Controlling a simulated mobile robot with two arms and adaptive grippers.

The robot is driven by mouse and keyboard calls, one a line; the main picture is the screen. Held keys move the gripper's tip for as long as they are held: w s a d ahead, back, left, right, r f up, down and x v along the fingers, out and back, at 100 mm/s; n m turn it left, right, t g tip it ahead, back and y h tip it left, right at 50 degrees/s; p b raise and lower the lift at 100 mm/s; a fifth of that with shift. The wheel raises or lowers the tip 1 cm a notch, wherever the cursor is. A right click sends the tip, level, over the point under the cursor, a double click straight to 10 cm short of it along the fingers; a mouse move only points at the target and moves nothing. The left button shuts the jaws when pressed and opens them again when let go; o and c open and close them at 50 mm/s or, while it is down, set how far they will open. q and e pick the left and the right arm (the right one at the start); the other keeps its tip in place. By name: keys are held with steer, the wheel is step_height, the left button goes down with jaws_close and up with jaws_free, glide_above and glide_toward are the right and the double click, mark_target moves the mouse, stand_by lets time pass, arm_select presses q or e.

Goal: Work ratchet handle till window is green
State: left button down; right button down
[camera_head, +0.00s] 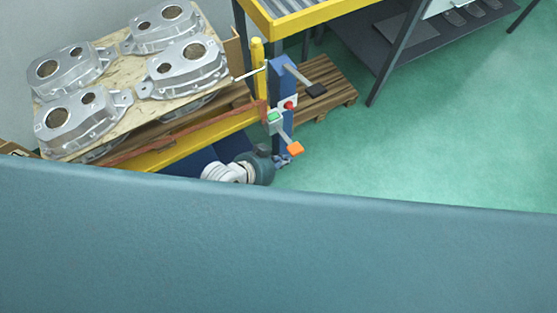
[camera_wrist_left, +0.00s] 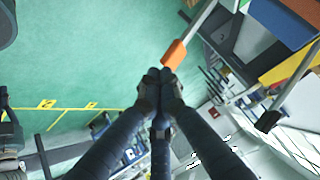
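The ratchet handle is a grey lever with an orange grip (camera_head: 295,149) on a blue post (camera_head: 281,80). A small window (camera_head: 274,117) in a pale frame on the post looks green. My left gripper (camera_head: 286,160) is low beside the post, just below the orange grip. In the left wrist view its dark fingers (camera_wrist_left: 160,76) meet at the tips with nothing visible between them. The orange grip (camera_wrist_left: 174,54) is just past the fingertips there; I cannot tell whether they touch. My right gripper is not in view.
A red button (camera_head: 290,105) and a black-ended lever (camera_head: 316,90) are on the post. Several aluminium castings (camera_head: 188,66) lie on a board at the left, by a yellow frame (camera_head: 205,140). A wooden pallet (camera_head: 335,83) is behind. Green floor (camera_head: 420,150) is clear at the right.

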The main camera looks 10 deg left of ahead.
arm_select(q)
steer(key=v, duration=0.3)
steer(key=shift+s+r, duration=0.2)
steer(key=shift+f, duration=0.1)
stand_by(1.1)
steer(key=s+a+f+n+g+y, duration=0.1)
steer(key=s+a+f+n, duration=0.15)
steer(key=a+f, duration=0.4)
steer(key=s+a+f+n+y, duration=0.1)
steer(key=s+a+f+y, duration=0.2)
steer(key=f, duration=0.6)
steer(key=s+a+f+n+g, duration=0.1)
steer(key=s+a+f+n, duration=0.1)
steer(key=s+a+f, duration=0.45)
steer(key=s+a+f+n+g+y, duration=0.1)
steer(key=s+f+n+g, duration=0.1)
steer(key=s+f, duration=0.4)
steer(key=s+a+f+n+g+y+b, duration=0.1)
steer(key=s+a+f+n, duration=0.1)
steer(key=s+f, duration=0.5)
steer(key=s, duration=0.6)
steer(key=shift+s+a+g, duration=0.2)
steer(key=shift+s+g, duration=0.1)
steer(key=shift+g, duration=0.1)
